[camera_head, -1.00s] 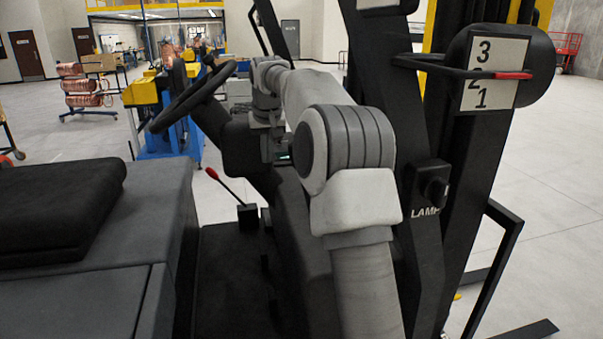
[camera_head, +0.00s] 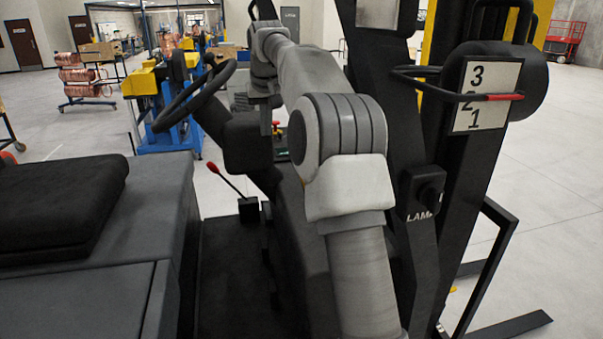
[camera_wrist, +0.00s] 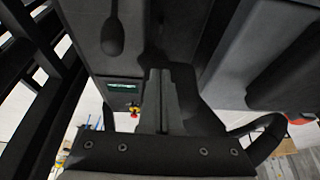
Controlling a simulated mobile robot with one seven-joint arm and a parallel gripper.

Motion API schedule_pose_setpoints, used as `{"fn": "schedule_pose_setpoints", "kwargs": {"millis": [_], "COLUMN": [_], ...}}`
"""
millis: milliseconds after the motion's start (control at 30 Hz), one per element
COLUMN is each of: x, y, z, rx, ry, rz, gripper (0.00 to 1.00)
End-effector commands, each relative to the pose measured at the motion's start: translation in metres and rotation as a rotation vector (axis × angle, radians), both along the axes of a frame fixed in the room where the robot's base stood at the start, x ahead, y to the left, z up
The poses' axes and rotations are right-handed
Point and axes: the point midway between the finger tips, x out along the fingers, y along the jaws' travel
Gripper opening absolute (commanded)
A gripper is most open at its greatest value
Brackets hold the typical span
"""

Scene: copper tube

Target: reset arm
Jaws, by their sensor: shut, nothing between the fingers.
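My arm rises from the bottom of the head view, bends at a grey elbow and reaches forward. Its wrist is beside the black steering wheel (camera_head: 193,97). My gripper (camera_wrist: 160,74) is in the middle of the wrist view, its two dark fingers together and nothing held. It points at the dark vehicle body, and I cannot tell the exact gap. The steering wheel's rim also shows at the lower right of the wrist view (camera_wrist: 268,140). In the head view the fingertips are hard to make out against the dark console.
A red-tipped lever (camera_head: 226,181) stands below the wheel. A small panel with a green display (camera_wrist: 122,87) and a red button (camera_wrist: 134,114) is left of the fingers. The dark mast with a 3-2-1 sign (camera_head: 487,95) stands right. A black seat cushion (camera_head: 60,205) is left.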

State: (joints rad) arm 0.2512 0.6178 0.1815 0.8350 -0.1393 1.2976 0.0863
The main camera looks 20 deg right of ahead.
Motion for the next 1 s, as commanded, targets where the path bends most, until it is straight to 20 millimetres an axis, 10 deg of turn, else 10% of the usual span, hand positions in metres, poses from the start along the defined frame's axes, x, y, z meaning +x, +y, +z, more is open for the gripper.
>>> {"fn": "schedule_pose_setpoints", "kwargs": {"millis": [600,1000], "x": [-0.008,-0.116], "y": [0.006,0.062], "z": [0.005,0.02], "rx": [-0.006,-0.053], "ry": [-0.003,-0.023], "rz": [0.01,0.093], "gripper": [0.0,0.0]}}
